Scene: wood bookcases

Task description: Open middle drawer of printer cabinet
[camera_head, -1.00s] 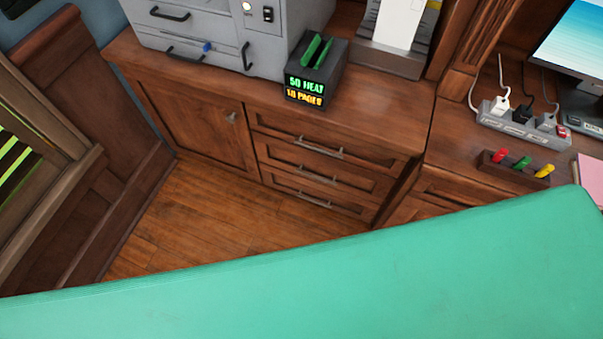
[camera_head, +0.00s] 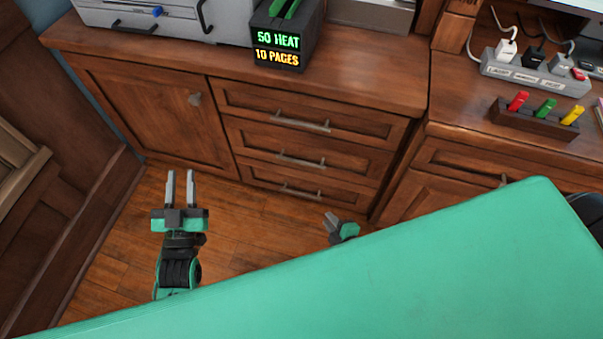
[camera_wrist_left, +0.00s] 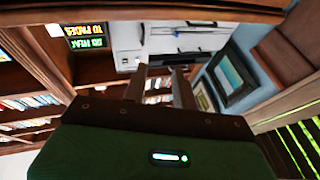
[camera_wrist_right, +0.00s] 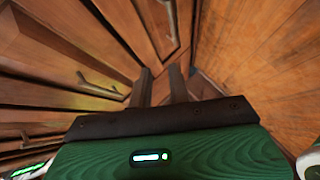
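The printer cabinet (camera_head: 345,78) is dark wood with a door at left and three stacked drawers at right. The middle drawer (camera_head: 250,138) is shut and has a metal bar handle (camera_head: 301,160). The top drawer handle (camera_head: 301,124) and bottom drawer handle (camera_head: 300,192) also show. My left gripper (camera_head: 180,188) is open and empty, in front of the door and left of the drawers. My right gripper (camera_head: 331,221) is partly hidden by my green body, below the drawers in the picture and apart from the handles. Its wrist view (camera_wrist_right: 160,82) shows parted, empty fingers beside wooden fronts with handles.
A grey printer (camera_head: 190,20) and a black box with lit text (camera_head: 285,40) stand on the cabinet top. A power strip (camera_head: 535,72) and a rack of coloured plugs (camera_head: 535,120) lie on the right counter. Open wooden floor (camera_head: 245,215) lies before the drawers.

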